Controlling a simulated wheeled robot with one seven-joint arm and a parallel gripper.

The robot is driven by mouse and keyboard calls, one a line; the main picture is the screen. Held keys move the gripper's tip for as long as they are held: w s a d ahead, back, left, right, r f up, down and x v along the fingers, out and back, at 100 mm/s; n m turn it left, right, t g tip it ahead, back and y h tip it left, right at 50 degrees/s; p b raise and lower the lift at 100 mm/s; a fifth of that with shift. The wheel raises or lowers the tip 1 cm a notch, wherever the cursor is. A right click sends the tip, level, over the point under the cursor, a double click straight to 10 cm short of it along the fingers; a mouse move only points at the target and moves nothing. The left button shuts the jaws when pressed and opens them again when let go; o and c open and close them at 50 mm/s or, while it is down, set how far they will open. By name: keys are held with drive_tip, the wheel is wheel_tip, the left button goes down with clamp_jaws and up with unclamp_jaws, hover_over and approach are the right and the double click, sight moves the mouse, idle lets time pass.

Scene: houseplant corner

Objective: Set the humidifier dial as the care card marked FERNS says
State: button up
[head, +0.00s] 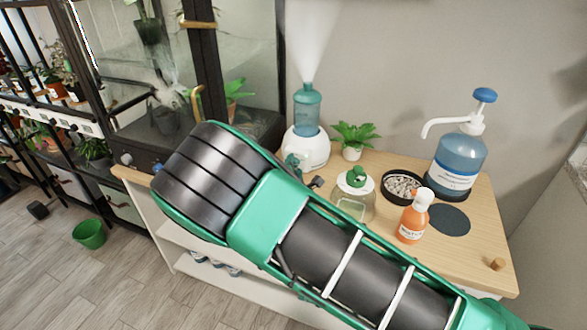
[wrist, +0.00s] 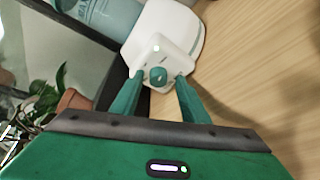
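The humidifier (head: 310,146) is a white base with a blue-green water bottle on top, standing at the back left of the wooden table, with pale mist rising from it. In the head view, my arm hides the dial and most of my gripper. No care card marked FERNS can be made out.
On the table (head: 470,255) stand a potted plant (head: 353,138), a glass jar (head: 354,196), a pebble dish (head: 403,185), an orange bottle (head: 413,217) and a blue pump bottle (head: 457,155). A glass cabinet (head: 165,75) borders the left. A green bucket (head: 89,234) is on the floor.

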drive_tip(key=shift+a, duration=0.1)
drive_tip(key=v, duration=1)
drive_tip(key=shift+s+r, duration=0.1)
drive_tip(key=shift+s, duration=0.2)
